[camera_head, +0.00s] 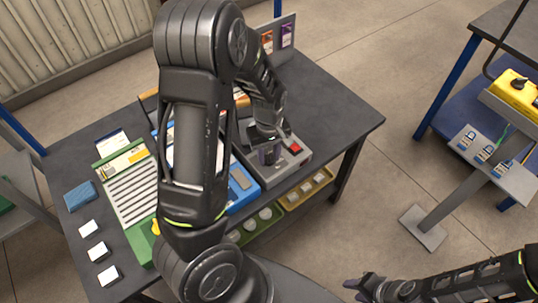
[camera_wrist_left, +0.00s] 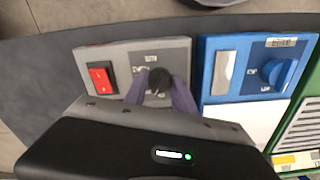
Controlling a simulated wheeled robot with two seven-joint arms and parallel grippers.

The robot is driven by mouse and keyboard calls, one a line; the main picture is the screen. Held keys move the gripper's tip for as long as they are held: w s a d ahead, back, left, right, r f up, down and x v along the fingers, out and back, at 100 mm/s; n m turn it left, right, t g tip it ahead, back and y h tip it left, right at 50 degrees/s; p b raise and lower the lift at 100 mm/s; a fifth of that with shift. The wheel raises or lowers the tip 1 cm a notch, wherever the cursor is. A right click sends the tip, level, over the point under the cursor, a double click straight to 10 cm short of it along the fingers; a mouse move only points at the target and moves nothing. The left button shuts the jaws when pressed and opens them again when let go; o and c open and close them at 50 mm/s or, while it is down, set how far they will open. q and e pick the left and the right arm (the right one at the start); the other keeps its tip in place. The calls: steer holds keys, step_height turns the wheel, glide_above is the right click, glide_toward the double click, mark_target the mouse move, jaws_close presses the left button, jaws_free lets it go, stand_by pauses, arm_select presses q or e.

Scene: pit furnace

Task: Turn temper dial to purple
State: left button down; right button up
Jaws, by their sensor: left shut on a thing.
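The grey box (camera_wrist_left: 120,60) has a round black dial (camera_wrist_left: 158,79) with small markings around it, too small to read. In the head view, the grey box (camera_head: 294,164) is at the right front of the dark table, and my gripper hides its dial. My left gripper (camera_wrist_left: 160,92) is shut on the black dial, with one purple-grey finger on each side. It points down onto the box in the head view (camera_head: 267,155). My right gripper (camera_head: 357,290) is at the bottom right, away from the table, with its fingertips apart and empty.
A red switch (camera_wrist_left: 101,78) sits beside the dial. A blue box (camera_wrist_left: 256,70) with a blue knob (camera_wrist_left: 281,72) adjoins the grey box. A green slotted rack (camera_head: 127,185) and white blocks (camera_head: 99,252) are further left. An upright panel (camera_head: 277,40) with orange and purple items stands behind.

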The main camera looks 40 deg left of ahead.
arm_select(q)
steer(key=m+b, duration=0.1)
steer(key=m, duration=0.3)
steer(key=shift+m, duration=0.3)
steer(key=m+b, duration=0.1)
steer(key=m, duration=0.3)
steer(key=shift+m, duration=0.3)
steer(key=m+b, duration=0.1)
steer(key=m, duration=0.3)
steer(key=shift+a+m, duration=0.1)
steer(key=shift+m, duration=0.2)
steer(key=shift+m+b, duration=0.35)
steer(key=shift+m, duration=1.45)
steer(key=c, duration=1)
jaws_free()
steer(key=shift+c, duration=0.2)
steer(key=shift+r, duration=0.1)
